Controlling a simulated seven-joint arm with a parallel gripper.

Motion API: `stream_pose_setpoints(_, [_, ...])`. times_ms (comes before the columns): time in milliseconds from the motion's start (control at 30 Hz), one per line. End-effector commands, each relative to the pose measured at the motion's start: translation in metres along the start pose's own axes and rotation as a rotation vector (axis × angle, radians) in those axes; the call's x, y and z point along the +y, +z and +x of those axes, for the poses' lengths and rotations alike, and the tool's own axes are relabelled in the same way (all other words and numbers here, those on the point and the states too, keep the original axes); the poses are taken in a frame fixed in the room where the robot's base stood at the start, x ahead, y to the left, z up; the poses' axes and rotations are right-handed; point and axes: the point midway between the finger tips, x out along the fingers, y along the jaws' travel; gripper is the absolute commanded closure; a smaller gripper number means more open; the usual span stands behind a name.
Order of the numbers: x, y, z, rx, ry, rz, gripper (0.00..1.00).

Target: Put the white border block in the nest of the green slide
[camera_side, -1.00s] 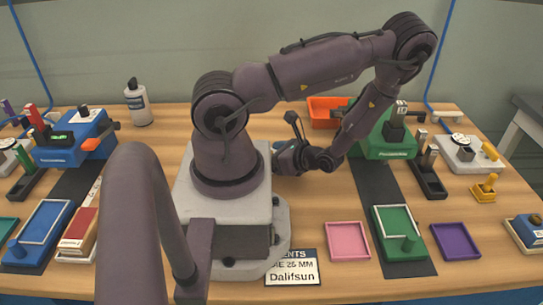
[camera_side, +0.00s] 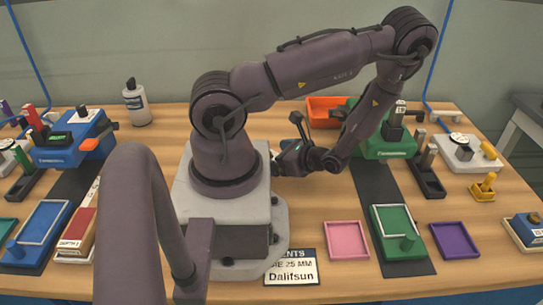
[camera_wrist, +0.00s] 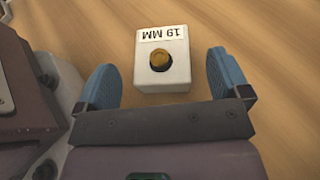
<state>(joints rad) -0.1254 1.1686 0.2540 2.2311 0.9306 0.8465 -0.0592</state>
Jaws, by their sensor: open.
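The green slide (camera_side: 405,244) lies on a dark strip at the front right in the side view. My gripper (camera_wrist: 160,72) is open in the wrist view, with one blue finger on each side. A white block (camera_wrist: 176,78) with a brass knob and a "19 MM" label lies on the table between and just beyond the fingertips. No contact with the fingers shows. In the side view my gripper (camera_side: 279,161) is low beside my base, and the block is mostly hidden there.
A green machine (camera_side: 392,147) and an orange bin (camera_side: 324,106) stand behind my gripper. Pink (camera_side: 347,224) and purple (camera_side: 473,254) trays flank the green slide. A blue slide (camera_side: 22,256) is at far left. The table ahead of the pink tray is clear.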

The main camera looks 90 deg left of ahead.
Motion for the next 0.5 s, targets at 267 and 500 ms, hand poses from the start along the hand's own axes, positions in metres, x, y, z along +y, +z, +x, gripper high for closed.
stream_pose_setpoints(267, [-0.001, -0.001, -0.062, 0.004, -0.003, 0.0, 0.06])
stream_pose_setpoints(500, [0.0, 0.0, -0.096, 0.001, -0.001, 0.001, 0.06])
